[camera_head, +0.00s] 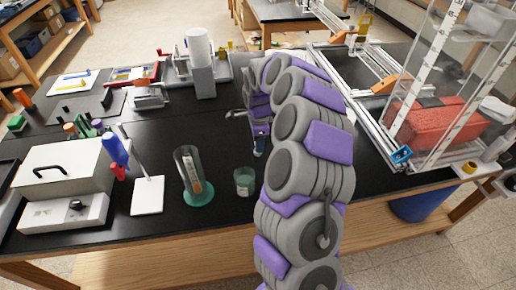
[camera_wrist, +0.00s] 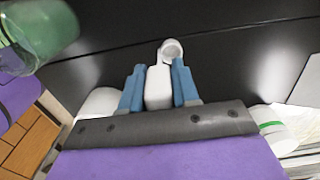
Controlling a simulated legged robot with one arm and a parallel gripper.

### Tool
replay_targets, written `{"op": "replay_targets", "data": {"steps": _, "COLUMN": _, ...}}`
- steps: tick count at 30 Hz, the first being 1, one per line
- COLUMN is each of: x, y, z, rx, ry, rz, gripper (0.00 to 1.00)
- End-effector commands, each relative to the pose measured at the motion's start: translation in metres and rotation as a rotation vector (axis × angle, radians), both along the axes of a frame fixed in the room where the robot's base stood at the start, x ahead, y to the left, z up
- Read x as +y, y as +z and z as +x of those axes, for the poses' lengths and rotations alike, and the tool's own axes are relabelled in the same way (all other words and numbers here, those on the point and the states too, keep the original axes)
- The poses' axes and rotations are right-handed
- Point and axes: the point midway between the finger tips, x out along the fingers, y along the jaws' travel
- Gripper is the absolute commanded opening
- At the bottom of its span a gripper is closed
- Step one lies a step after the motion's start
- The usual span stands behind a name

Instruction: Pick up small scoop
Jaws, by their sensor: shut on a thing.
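The small scoop (camera_wrist: 158,84) is white, with a round bowl at its far end, and shows in the wrist view between the two blue fingers. My gripper (camera_wrist: 159,82) is shut on its handle, with the bowl sticking out past the fingertips. The black table top lies behind the scoop; I cannot tell how far apart they are. In the head view my gripper (camera_head: 259,146) is above the table, right of the small green cup, and my arm hides much of it. The scoop cannot be made out there.
A small green cup (camera_head: 244,181) and a clear cylinder on a green base (camera_head: 188,176) stand left of my arm. A white box (camera_head: 62,185) is at the far left. An extrusion frame (camera_head: 372,125) with a red case (camera_head: 438,119) is on the right.

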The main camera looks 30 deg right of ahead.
Motion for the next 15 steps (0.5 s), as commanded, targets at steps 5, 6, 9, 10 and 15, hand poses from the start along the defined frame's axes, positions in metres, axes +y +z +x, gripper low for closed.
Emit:
{"op": "replay_targets", "data": {"steps": 5, "x": -0.0001, "y": 0.0002, "z": 0.0001, "rx": -0.001, "ry": 0.0, "rz": 0.0, "gripper": 0.0}}
{"op": "replay_targets", "data": {"steps": 6, "x": -0.0001, "y": 0.0002, "z": 0.0001, "rx": -0.001, "ry": 0.0, "rz": 0.0, "gripper": 0.0}}
{"op": "replay_targets", "data": {"steps": 9, "x": -0.0001, "y": 0.0003, "z": 0.0001, "rx": -0.001, "ry": 0.0, "rz": 0.0, "gripper": 0.0}}
{"op": "replay_targets", "data": {"steps": 10, "x": -0.0001, "y": 0.0007, "z": 0.0001, "rx": -0.001, "ry": 0.0, "rz": 0.0, "gripper": 0.0}}
{"op": "replay_targets", "data": {"steps": 15, "x": -0.0006, "y": 0.0075, "z": 0.0003, "rx": -0.002, "ry": 0.0, "rz": -0.001, "gripper": 0.0}}
